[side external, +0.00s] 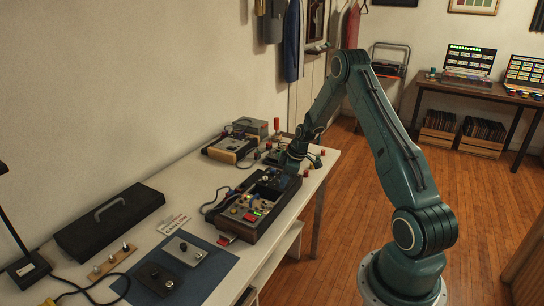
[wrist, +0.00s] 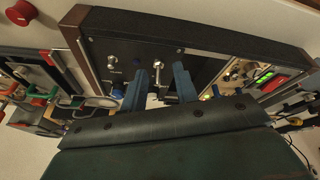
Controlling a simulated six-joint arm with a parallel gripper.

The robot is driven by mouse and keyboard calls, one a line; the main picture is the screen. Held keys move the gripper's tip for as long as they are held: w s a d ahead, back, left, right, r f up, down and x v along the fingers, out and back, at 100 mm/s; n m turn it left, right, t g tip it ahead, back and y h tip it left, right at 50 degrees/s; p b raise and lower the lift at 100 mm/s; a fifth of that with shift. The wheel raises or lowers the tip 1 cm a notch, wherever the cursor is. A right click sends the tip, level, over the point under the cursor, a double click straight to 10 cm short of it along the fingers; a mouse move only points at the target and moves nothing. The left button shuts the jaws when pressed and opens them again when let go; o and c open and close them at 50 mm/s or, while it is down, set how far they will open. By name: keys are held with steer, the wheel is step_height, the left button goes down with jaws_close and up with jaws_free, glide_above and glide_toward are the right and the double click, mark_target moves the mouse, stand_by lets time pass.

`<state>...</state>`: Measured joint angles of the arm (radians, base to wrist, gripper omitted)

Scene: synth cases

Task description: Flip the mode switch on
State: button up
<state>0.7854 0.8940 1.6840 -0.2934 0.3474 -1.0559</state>
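The dark control box with wooden end cheeks (side external: 262,228) lies on the white table. In the wrist view its black panel (wrist: 212,60) carries several metal toggle switches. One toggle (wrist: 158,68) stands between the two blue fingers of my gripper (wrist: 160,75). Another toggle (wrist: 111,64) is to the left, outside the fingers. No label is readable, so I cannot tell which one is the mode switch. My gripper is open, its fingers apart with a visible gap around the middle toggle. In the side view my gripper (side external: 288,167) is low over the box's far end, its fingers too small to tell.
A green-lit display and red button (wrist: 272,82) are on the box's right part in the wrist view. A red knob (wrist: 21,12) stands at the upper left. A black case (side external: 108,220) and blue mat (side external: 178,268) lie nearer on the table. Another device (side external: 230,147) stands behind.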

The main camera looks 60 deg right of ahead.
steer(key=shift+s, duration=0.15)
steer(key=shift+d+r+t, duration=0.1)
steer(key=shift+r+t, duration=0.1)
steer(key=shift+t, duration=0.2)
steer(key=a+v, duration=0.1)
steer(key=v, duration=1.2)
steer(key=w+a+r+m+g, duration=0.2)
steer(key=a+r+m, duration=0.4)
steer(key=a+r, duration=0.7)
steer(key=shift+w+a+r+m+g+h, duration=0.3)
steer(key=shift+r+m+g, duration=0.1)
steer(key=shift+r, duration=0.45)
steer(key=s+a+r+n+t, duration=0.1)
steer(key=s+a+r, duration=0.2)
steer(key=s+a, duration=0.25)
steer(key=s+a+r+t, duration=0.1)
steer(key=s+a+r, duration=0.25)
steer(key=a, duration=0.35)
steer(key=s+a+f+n+t, duration=0.1)
steer(key=s+a, duration=0.5)
steer(key=s, duration=0.7)
steer(key=shift+a+f+t, duration=0.2)
steer(key=shift+f+t, duration=0.1)
steer(key=shift+f, duration=0.3)
